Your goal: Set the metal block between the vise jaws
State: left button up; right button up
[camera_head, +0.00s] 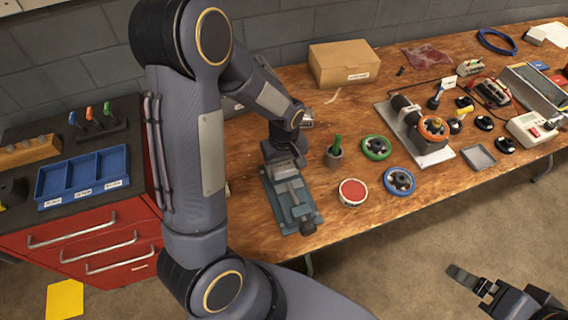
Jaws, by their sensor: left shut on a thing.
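The vise (305,214) is a blue-green bench vise with grey jaws, lying near the front edge of the wooden workbench. My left gripper (284,167) reaches down over the far end of the vise and is shut on the metal block. The block is small and grey and hard to tell from the fingers and jaws. I cannot tell whether it touches the jaws. My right gripper (484,287) is at the lower right, over the floor and away from the bench; its finger gap is unclear.
A cup with a green-handled tool (335,158), a red-topped round tin (352,192) and blue (399,181) and green (376,147) handwheels stand right of the vise. A cardboard box (344,64) is behind. A red tool cabinet (95,242) stands left.

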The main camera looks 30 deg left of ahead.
aim_at(284, 165)
pick_arm(q)
jog(key=shift+f+b, duration=1)
jog(key=shift+f, duration=0.05)
dwell(0.4)
jog(key=o, duration=1.3)
jog(key=shift+c, duration=0.2)
notch_tip(284, 165, up, 8)
jog(key=shift+f, duration=0.1)
